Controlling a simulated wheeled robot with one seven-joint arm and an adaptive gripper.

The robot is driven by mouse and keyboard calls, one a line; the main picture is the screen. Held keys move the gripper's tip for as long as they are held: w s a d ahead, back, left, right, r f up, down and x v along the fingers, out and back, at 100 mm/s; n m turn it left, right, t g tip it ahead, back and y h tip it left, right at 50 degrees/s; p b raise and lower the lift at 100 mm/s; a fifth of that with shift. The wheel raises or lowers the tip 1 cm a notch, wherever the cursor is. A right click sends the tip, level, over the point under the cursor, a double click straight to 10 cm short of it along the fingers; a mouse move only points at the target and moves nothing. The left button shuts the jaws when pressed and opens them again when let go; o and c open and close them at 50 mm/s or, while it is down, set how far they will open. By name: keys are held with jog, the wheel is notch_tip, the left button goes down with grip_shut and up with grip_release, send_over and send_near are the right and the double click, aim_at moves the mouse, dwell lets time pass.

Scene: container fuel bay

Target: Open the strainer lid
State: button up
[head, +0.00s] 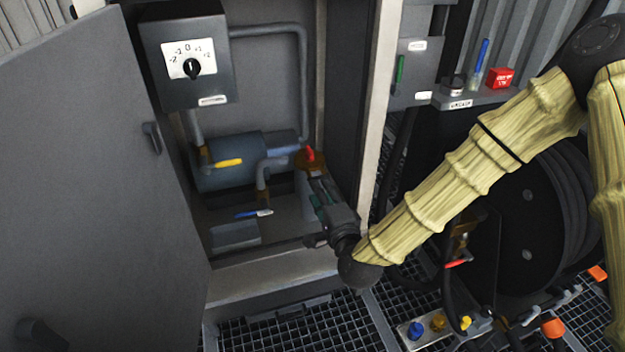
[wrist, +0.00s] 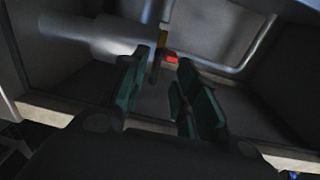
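The strainer (head: 303,182) stands inside the open cabinet, at its right side. Its lid (head: 319,163) is brown with a red knob (head: 309,153) on top and looks seated on the body. My gripper (head: 316,192) reaches in from the lower right, in front of the strainer, and hides part of it. In the wrist view the two green-padded fingers of my gripper (wrist: 163,66) stand apart with a gap. A small red piece (wrist: 171,59) and a narrow orange-brown strip (wrist: 161,44) show beyond the fingertips; they look like the knob and lid. I cannot tell whether anything touches.
The cabinet door (head: 90,150) stands open at left. A switch box (head: 190,85) hangs above a blue-grey cylinder (head: 225,178). A yellow handle (head: 229,162) and a blue handle (head: 246,214) are left of the strainer. The cabinet's right post (head: 378,100) is close to my arm.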

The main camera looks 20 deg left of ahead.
aim_at(314, 178)
jog(key=shift+b+x, duration=0.7)
jog(key=shift+x, duration=2.85)
jog(key=shift+c, duration=0.4)
grip_shut()
